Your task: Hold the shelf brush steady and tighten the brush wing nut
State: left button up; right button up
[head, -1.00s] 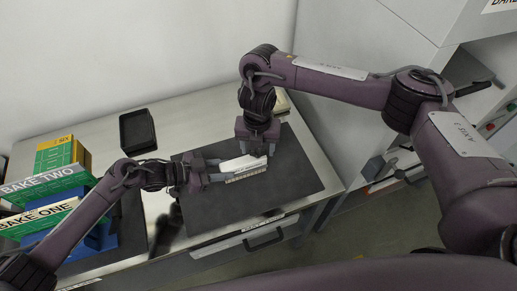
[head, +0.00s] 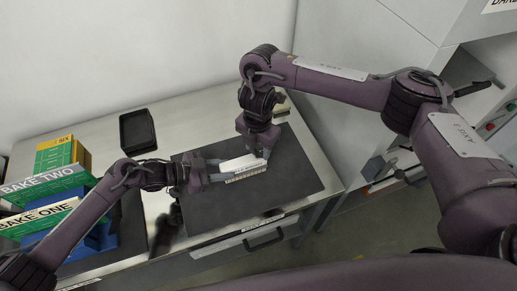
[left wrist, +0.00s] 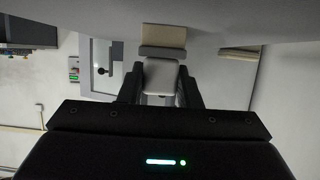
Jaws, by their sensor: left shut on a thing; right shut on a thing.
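The shelf brush (head: 240,163) is a white block with a pale bristle strip along its lower edge, above the dark mat. My left gripper (head: 217,172) comes from the left and is shut on the brush's left end. In the left wrist view the brush's white end (left wrist: 160,76) sits between the two dark fingers. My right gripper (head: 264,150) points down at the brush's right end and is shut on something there. The wing nut cannot be made out; the right gripper's fingers cover that spot.
The dark mat (head: 210,212) lies on the metal bench (head: 95,128). A black tray (head: 137,132) stands at the back left. Green, yellow and blue boxes, with labels BAKE TWO (head: 45,183) and BAKE ONE (head: 40,216), stand at the far left. The mat's front is clear.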

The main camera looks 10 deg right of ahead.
aim_at(258, 150)
jog(key=o, duration=1)
jog(key=shift+m, duration=0.4)
jog(key=shift+c, duration=0.2)
jog(key=shift+r, duration=3.05)
notch_tip(258, 150, up, 12)
